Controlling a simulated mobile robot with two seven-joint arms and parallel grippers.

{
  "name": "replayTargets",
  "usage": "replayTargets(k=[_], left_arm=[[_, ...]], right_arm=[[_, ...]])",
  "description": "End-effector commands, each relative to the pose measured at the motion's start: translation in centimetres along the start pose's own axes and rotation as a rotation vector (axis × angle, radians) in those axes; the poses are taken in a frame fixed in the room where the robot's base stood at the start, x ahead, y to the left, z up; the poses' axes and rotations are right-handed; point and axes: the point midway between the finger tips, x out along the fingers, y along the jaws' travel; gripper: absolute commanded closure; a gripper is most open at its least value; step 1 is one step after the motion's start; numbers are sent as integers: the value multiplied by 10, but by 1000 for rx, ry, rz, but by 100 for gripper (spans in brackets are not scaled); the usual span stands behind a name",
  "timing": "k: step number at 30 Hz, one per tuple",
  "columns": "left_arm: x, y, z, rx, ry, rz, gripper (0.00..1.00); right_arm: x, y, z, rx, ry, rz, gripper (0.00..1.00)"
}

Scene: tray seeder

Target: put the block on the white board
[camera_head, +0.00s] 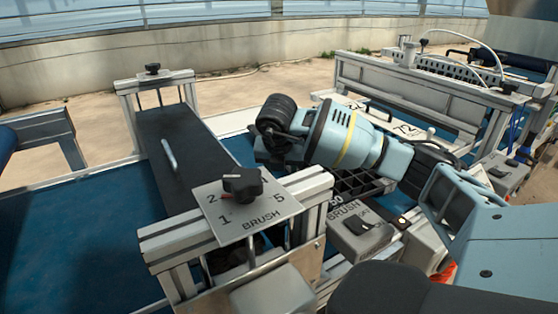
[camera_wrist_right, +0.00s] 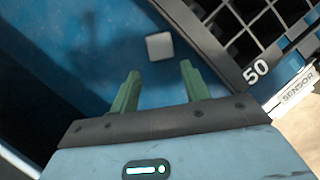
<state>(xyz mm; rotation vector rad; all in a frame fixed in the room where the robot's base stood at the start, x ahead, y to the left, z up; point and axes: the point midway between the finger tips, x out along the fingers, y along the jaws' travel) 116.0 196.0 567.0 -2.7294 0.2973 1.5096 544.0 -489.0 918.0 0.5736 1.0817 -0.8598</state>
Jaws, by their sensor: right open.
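In the right wrist view, a small pale grey block (camera_wrist_right: 160,46) lies on the blue surface (camera_wrist_right: 95,55), just beyond the fingertips. My right gripper (camera_wrist_right: 160,70) is open and empty, with its green fingers on either side of a line toward the block. In the head view my right gripper (camera_head: 272,145) is over the machine beside the dark cover; its fingers are not clearly visible. The block is hidden there. A white board (camera_head: 390,120) with numbers, 72 among them, lies behind my right arm. My left gripper is not in view.
A black cell tray (camera_wrist_right: 262,30) marked 50 is right of the block. A brush plate with a dark knob (camera_head: 241,184) stands in front, beside a long dark cover (camera_head: 185,150). A framed rail unit (camera_head: 415,90) stands behind the white board.

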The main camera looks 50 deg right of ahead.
Motion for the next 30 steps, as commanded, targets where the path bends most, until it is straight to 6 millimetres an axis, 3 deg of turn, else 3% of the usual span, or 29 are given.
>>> replayTargets(k=[6,15,21,30], left_arm=[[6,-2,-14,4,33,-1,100],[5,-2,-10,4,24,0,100],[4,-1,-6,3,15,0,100],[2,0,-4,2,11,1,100]], right_arm=[[2,0,3,1,-3,3,54],[25,0,2,1,-1,1,54],[31,0,1,1,-2,1,54],[70,-2,-4,2,-2,0,54]])
